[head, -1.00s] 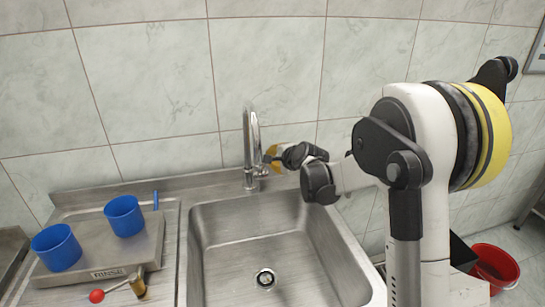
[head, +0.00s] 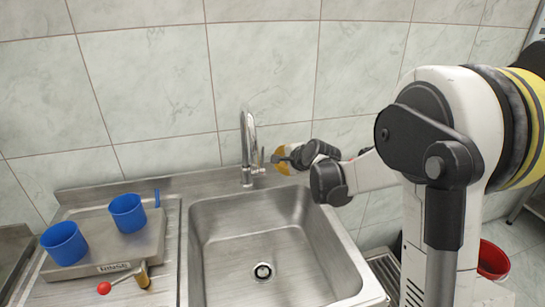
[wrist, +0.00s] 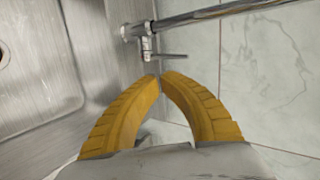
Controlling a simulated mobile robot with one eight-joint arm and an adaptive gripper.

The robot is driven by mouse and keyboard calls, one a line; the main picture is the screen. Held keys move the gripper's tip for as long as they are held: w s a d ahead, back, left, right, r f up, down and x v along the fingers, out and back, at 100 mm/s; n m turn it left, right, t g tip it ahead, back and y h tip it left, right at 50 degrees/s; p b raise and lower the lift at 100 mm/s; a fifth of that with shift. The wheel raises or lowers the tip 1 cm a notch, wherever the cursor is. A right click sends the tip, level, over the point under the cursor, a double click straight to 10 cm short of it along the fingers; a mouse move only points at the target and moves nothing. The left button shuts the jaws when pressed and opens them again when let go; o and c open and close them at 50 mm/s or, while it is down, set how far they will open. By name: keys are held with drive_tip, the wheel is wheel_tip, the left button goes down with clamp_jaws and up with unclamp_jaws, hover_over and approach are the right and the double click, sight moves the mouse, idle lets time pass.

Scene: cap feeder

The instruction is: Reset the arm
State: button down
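My gripper (head: 279,159) is in front of the tiled wall, just right of the chrome faucet (head: 248,150), at the back of the sink. In the wrist view my gripper (wrist: 160,78) has its two yellow fingers curved together, with the tips meeting and nothing seen between them. The faucet with its thin lever (wrist: 170,55) lies just beyond the fingertips in that view. Whether the fingers touch the lever cannot be told.
The steel sink (head: 215,217) is empty, with a drain in its floor. Two blue cups (head: 65,243) (head: 127,213) stand on a raised metal unit (head: 110,262) at left, beside a red-knobbed lever (head: 104,287). A red bucket (head: 493,260) is on the floor at right.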

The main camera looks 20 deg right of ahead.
drive_tip(key=s+a+r+n+g, duration=0.1)
drive_tip(key=s+r+n, duration=0.2)
drive_tip(key=s, duration=0.4)
drive_tip(key=s+a+r+n+g+p, duration=0.1)
drive_tip(key=s+r+n, duration=0.15)
drive_tip(key=s, duration=0.55)
drive_tip(key=s+a+r+n, duration=0.2)
drive_tip(key=s+n, duration=0.1)
drive_tip(key=s, duration=0.4)
drive_tip(key=s+d+f+n+g+h, duration=0.1)
drive_tip(key=s+n, duration=0.6)
drive_tip(key=s, duration=0.8)
drive_tip(key=shift+s+f+g+h, duration=0.4)
drive_tip(key=shift+f+g+h, duration=0.1)
drive_tip(key=shift+f+h, duration=0.35)
drive_tip(key=shift+n, duration=0.25)
